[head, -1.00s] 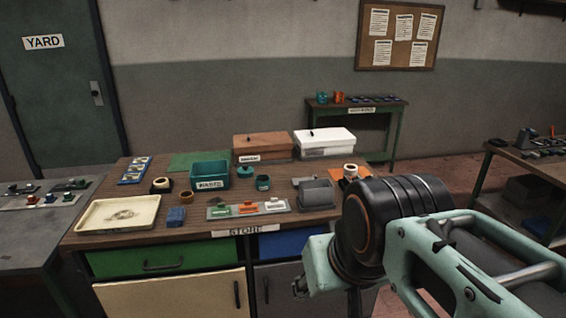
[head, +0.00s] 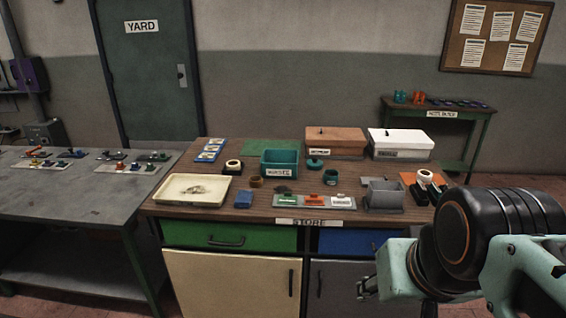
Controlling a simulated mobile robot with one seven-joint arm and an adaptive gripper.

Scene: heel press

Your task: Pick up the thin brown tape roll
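A small brown ring (head: 256,181), which looks like the thin brown tape roll, lies on the wooden top of the store bench (head: 185,212). It sits between the cream tray and the teal bin. A cream-and-black roll (head: 233,165) lies just behind it to the left. Another pale roll (head: 424,177) stands at the bench's right end. My arm fills the lower right, well apart from the brown roll.
A cream tray (head: 194,201), a blue block (head: 243,199), a teal bin (head: 280,173) and a strip of labelled pieces (head: 314,201) surround the roll. Brown (head: 335,142) and white (head: 400,144) boxes stand behind. A grey table (head: 75,190) adjoins on the left.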

